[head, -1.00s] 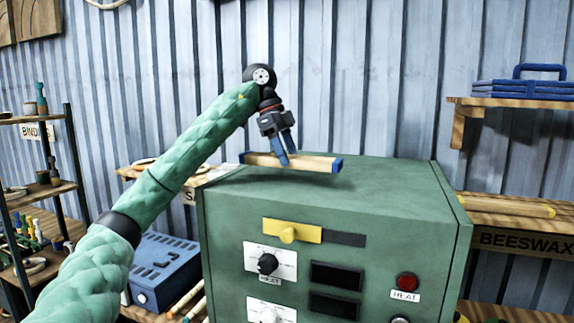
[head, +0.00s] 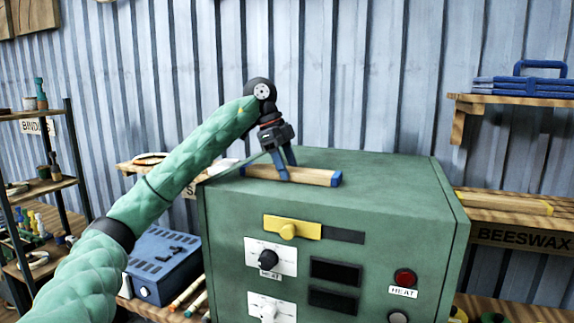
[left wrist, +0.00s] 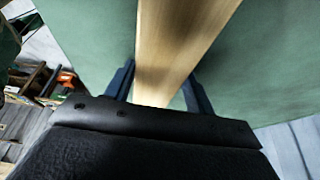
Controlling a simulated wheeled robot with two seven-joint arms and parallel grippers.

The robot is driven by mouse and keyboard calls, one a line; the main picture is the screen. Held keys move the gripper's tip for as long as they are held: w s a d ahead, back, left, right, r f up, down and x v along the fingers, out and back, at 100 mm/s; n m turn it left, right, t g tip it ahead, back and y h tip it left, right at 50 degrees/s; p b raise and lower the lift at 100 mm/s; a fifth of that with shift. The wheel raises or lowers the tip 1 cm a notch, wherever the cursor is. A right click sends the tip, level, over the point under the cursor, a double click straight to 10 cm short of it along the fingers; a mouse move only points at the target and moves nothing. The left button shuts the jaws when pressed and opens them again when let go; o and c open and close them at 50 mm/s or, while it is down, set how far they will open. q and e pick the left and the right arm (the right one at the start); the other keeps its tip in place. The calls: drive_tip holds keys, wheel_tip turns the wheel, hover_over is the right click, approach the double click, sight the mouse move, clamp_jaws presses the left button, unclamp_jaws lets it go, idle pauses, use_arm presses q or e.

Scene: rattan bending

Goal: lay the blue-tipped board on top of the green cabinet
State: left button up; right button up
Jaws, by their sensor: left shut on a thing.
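The blue-tipped board (head: 310,176) is pale wood with a blue cap at each end. It is at the top of the green cabinet (head: 365,195), near the left part of the top face, and looks level and touching or almost touching it. My left gripper (head: 283,172) is shut on the board left of its middle, coming down from above. In the left wrist view the board (left wrist: 172,50) runs between the two fingers, with the green cabinet top (left wrist: 270,70) behind it. My right gripper is not in view.
The cabinet front has a yellow slider (head: 291,228), dials and a red button (head: 405,277). A blue vented box (head: 163,265) stands at left. Shelves flank the cabinet, one with blue cases (head: 528,86). The cabinet top right of the board is clear.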

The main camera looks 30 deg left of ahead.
sight(289, 169)
use_arm(q)
drive_tip(key=o, duration=1.1)
drive_tip(key=shift+r, duration=0.2)
drive_tip(key=shift+a+r, duration=0.1)
drive_tip(key=shift+r, duration=0.05)
drive_tip(key=b+v, duration=0.1)
drive_tip(key=v, duration=0.5)
drive_tip(key=shift+r, duration=0.15)
drive_tip(key=v, duration=0.5)
drive_tip(key=shift+s, duration=0.1)
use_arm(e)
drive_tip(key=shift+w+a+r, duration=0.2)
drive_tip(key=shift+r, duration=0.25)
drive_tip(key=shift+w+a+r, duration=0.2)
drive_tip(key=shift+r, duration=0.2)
